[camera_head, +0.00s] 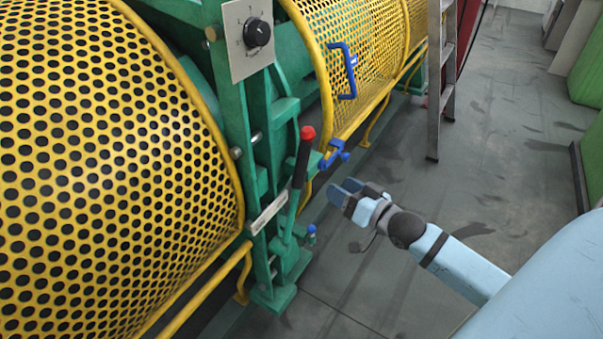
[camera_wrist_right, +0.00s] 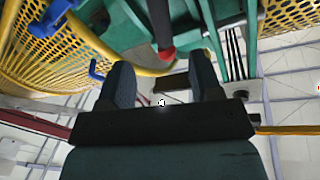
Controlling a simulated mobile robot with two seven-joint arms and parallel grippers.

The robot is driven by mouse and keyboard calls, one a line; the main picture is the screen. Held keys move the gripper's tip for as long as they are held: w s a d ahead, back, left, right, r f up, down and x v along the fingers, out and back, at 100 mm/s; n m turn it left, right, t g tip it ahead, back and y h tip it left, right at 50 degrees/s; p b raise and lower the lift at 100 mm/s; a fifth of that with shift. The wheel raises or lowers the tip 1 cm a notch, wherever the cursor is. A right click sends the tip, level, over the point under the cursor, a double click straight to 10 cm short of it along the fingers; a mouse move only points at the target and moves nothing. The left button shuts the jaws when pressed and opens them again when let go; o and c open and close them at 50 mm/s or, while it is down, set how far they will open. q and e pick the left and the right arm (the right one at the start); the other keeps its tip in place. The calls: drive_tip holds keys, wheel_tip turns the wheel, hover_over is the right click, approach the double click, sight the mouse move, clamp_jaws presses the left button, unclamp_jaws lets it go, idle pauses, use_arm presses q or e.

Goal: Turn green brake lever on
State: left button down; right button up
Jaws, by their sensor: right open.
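The brake lever has a green lower rod (camera_head: 289,218), a black grip (camera_head: 302,163) and a red knob (camera_head: 307,133) on top. It stands nearly upright, tilted slightly right, on the green machine frame. My right gripper (camera_head: 344,191) is open and empty, a short way right of the lever and lower in the picture than its grip. In the right wrist view, my fingers (camera_wrist_right: 161,72) are spread apart. The red knob (camera_wrist_right: 167,53) and black grip (camera_wrist_right: 159,20) appear between and beyond them, apart from the fingers. My left gripper is not in view.
Yellow perforated guards (camera_head: 95,150) flank the green frame (camera_head: 232,130). A dial plate (camera_head: 248,38) is above the lever. A blue handle (camera_head: 348,70) and blue latch (camera_head: 334,154) project near my gripper. A ladder (camera_head: 440,80) stands behind. The floor at right is clear.

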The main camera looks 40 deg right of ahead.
sight(306, 166)
use_arm(q)
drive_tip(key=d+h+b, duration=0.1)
drive_tip(key=b, duration=0.2)
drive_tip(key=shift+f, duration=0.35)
use_arm(e)
drive_tip(key=w, duration=0.4)
drive_tip(key=w+a, duration=0.1)
drive_tip(key=w, duration=0.3)
drive_tip(key=w+a, duration=0.1)
drive_tip(key=w, duration=0.4)
drive_tip(key=shift+a, duration=0.2)
drive_tip(key=shift+c, duration=0.4)
clamp_jaws()
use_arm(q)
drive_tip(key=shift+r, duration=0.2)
use_arm(e)
drive_tip(key=shift+a, duration=0.1)
